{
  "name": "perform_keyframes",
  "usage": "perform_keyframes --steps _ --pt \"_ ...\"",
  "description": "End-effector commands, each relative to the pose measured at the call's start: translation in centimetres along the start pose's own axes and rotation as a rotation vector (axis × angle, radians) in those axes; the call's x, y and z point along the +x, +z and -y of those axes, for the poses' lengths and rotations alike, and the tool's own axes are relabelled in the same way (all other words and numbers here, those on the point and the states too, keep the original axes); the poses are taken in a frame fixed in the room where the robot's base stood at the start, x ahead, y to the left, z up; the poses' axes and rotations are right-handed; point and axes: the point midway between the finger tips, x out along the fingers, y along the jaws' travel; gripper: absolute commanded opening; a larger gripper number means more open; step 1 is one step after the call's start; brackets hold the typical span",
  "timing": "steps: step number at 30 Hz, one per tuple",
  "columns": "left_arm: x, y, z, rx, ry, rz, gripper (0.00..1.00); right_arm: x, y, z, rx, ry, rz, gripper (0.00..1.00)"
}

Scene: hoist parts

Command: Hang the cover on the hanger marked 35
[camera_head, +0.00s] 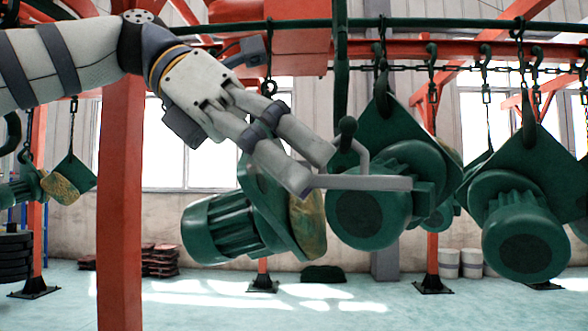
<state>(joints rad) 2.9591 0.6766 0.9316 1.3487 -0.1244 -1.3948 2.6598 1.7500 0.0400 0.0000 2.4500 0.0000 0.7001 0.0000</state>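My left gripper (340,165) comes in from the upper left, its pale fingers pointing down to the right. A narrow gap shows between the fingers; a grey bar-like piece at their ends overlaps the green parts, and I cannot tell whether they grip anything. Behind it is a tilted green ribbed cover (222,228) with a yellowish face (307,224); the gripper hides its upper part. A round green cover (370,217) hangs just right of the fingers. Another cover (525,242) hangs further right. No number 35 is legible on any hanger. My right gripper is not in view.
A hook (268,87) hangs above my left gripper. More hooks (432,92) and chains hang from the overhead rail. A red post (121,215) stands left. Another green part (75,178) hangs far left. Brown stacks (160,260) and pale drums (447,263) stand on the floor.

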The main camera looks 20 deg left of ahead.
Motion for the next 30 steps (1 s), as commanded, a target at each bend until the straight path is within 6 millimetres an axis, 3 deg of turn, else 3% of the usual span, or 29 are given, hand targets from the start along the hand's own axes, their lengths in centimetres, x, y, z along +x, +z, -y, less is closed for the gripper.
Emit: perform_keyframes --steps 8,19,24,30 --pt "-0.7 0.0 -0.1 -0.001 0.001 0.0 0.74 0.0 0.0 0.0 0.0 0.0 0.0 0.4" --pt "-10.0 0.1 0.0 -0.001 0.003 0.002 0.74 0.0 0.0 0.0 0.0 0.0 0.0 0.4" --pt "-11.6 0.0 -0.1 -0.001 0.0 0.0 0.74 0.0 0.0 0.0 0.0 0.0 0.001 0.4" --pt "-12.0 0.0 0.0 0.0 0.0 0.0 0.74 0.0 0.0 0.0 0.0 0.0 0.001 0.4"
